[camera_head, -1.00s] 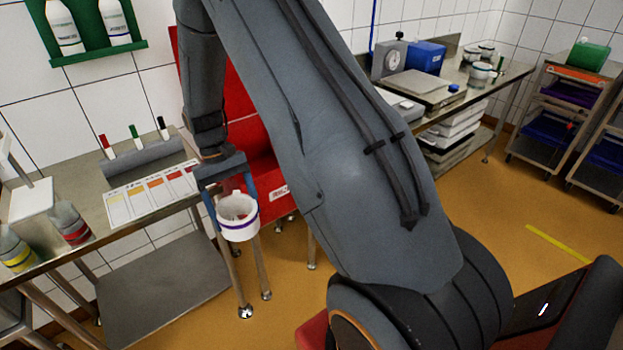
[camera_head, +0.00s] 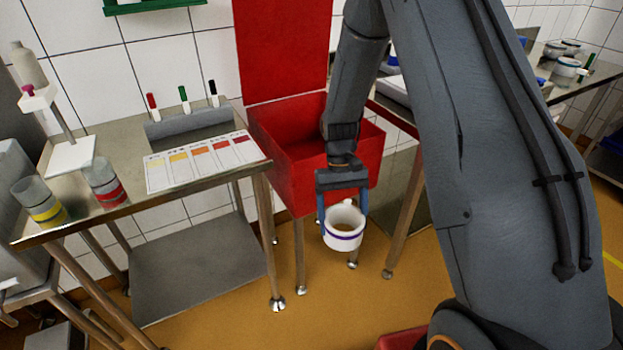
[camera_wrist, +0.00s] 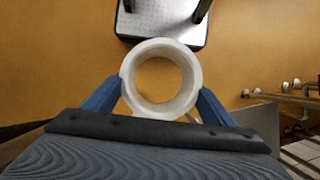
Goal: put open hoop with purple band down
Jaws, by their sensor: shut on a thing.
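The open hoop with the purple band (camera_head: 343,228) is a white ring, held upright in the air in front of the red bin. My gripper (camera_head: 343,212) is shut on it, with one blue finger on each side. In the wrist view the hoop (camera_wrist: 162,106) sits between my blue fingers (camera_wrist: 162,100), and the orange floor shows through its open middle. Its purple band shows in the head view as a line around its lower part.
A steel table (camera_head: 125,209) at left carries a colour chart (camera_head: 202,160), a pen holder (camera_head: 195,123) and banded beakers. An open red bin (camera_head: 290,160) stands behind my gripper. Another bench with pots stands at far right. The orange floor (camera_head: 215,318) below is open.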

